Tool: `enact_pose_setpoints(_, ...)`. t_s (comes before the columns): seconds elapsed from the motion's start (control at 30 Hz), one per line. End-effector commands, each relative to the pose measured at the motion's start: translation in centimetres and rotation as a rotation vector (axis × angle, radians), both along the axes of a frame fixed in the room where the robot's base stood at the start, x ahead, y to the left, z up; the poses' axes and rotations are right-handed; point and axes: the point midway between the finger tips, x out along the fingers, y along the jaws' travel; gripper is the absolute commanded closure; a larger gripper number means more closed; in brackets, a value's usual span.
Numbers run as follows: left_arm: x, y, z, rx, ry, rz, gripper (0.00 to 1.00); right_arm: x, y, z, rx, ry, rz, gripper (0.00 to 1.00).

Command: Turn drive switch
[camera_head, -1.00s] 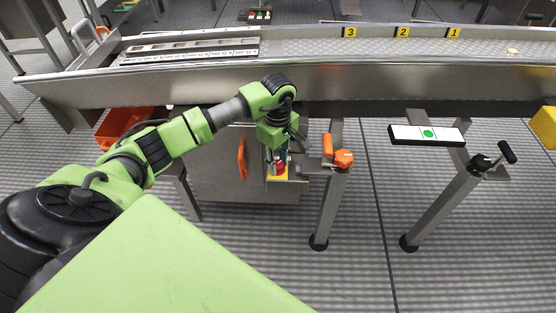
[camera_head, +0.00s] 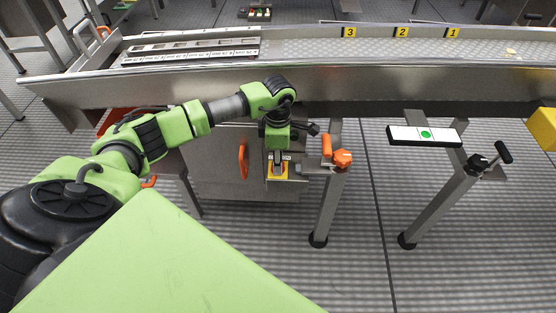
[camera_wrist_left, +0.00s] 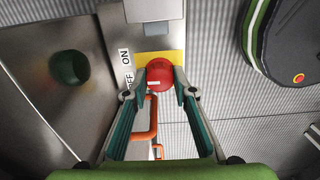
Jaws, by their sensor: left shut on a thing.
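The drive switch is a round red knob (camera_wrist_left: 159,72) on a yellow plate (camera_wrist_left: 172,57), with a white ON/OFF label (camera_wrist_left: 126,66) to its left in the left wrist view. My left gripper (camera_wrist_left: 160,92) is shut on the red knob, one finger on each side of it. In the head view my left gripper (camera_head: 278,160) points down in front of the yellow plate (camera_head: 269,173), and the knob is mostly hidden there. I cannot tell the switch position. My right gripper is not in view.
The metal conveyor trough (camera_head: 330,78) runs above. A dark green round button (camera_wrist_left: 68,67) shows on the cabinet.

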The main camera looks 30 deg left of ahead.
Motion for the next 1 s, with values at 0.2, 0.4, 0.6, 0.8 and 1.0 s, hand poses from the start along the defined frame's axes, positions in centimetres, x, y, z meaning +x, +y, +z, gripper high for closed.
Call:
enact_pose_setpoints(0.2, 0.02, 0.1, 0.05, 0.001, 0.0, 0.023, 0.96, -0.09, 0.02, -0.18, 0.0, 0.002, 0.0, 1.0)
enact_pose_setpoints(0.4, 0.03, 0.1, 0.05, 0.001, 0.0, 0.024, 0.96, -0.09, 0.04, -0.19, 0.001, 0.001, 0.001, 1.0)
enact_pose_setpoints(0.6, 0.03, 0.09, 0.05, 0.001, 0.0, 0.023, 0.58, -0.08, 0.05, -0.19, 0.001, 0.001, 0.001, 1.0)
enact_pose_setpoints(0.8, 0.03, 0.05, 0.04, 0.001, -0.001, 0.021, 0.58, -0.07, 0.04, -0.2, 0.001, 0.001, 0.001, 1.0)
enact_pose_setpoints(1.0, 0.06, 0.04, 0.49, 0.001, -0.002, 0.021, 0.58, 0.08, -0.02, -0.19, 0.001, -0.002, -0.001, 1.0)
